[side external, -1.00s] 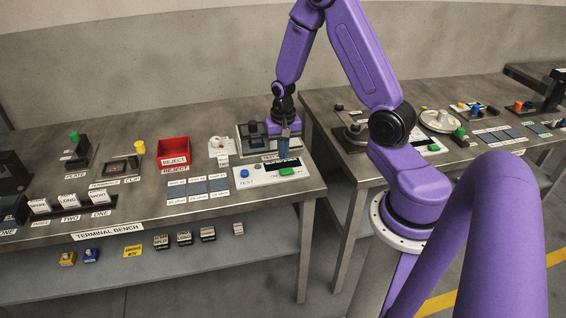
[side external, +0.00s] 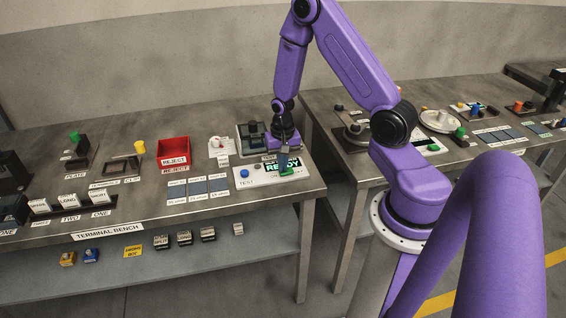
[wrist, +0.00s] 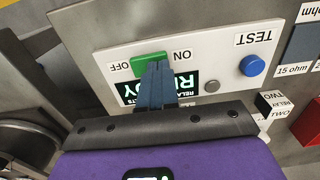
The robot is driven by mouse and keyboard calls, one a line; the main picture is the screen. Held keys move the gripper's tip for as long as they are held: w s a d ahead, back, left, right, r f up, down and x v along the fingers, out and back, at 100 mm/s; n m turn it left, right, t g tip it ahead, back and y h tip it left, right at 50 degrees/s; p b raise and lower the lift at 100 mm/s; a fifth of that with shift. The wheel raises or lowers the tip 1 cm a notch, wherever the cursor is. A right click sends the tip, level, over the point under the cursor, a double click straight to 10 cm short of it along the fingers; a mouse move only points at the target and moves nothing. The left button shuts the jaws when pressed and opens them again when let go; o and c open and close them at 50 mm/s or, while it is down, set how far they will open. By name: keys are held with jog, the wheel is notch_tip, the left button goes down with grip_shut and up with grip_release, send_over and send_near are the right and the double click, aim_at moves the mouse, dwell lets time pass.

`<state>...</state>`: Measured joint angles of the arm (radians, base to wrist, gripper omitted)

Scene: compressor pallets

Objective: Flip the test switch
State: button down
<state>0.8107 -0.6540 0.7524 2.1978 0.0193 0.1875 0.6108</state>
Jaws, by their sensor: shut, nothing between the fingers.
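A white test panel (side external: 262,179) lies at the front right of the terminal bench. It has a green switch (side external: 287,171) marked OFF and ON, a display (side external: 283,164) lit with READY, and a blue TEST button (side external: 245,173). In the wrist view the green switch (wrist: 150,58) sits between the two words, and my gripper's fingertips (wrist: 156,68) overlap its lower edge. My gripper (side external: 284,158) is shut and empty, pointing down over the panel. Its fingers hide part of the display (wrist: 183,88). I cannot tell whether the tips touch the switch.
A clamp-like fixture (side external: 250,137) stands just behind the panel. Resistor mats (side external: 197,187) marked in ohms lie to its left, with a red REJECT bin (side external: 173,151) farther back. A second bench (side external: 440,110) with other devices stands to the right.

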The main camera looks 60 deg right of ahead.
jog(key=shift+s+d+f, duration=0.1)
jog(key=shift+s+f, duration=0.05)
jog(key=shift+s, duration=0.05)
jog(key=shift+s+d, duration=0.45)
jog(key=shift+s, duration=0.05)
jog(key=shift+w+r, duration=0.1)
jog(key=shift+r, duration=0.3)
notch_tip(320, 180, up, 13)
jog(key=s+d, duration=0.1)
jog(key=shift+s+d+r, duration=0.2)
jog(key=shift+s+d, duration=0.15)
jog(key=shift+s, duration=0.05)
dwell(0.3)
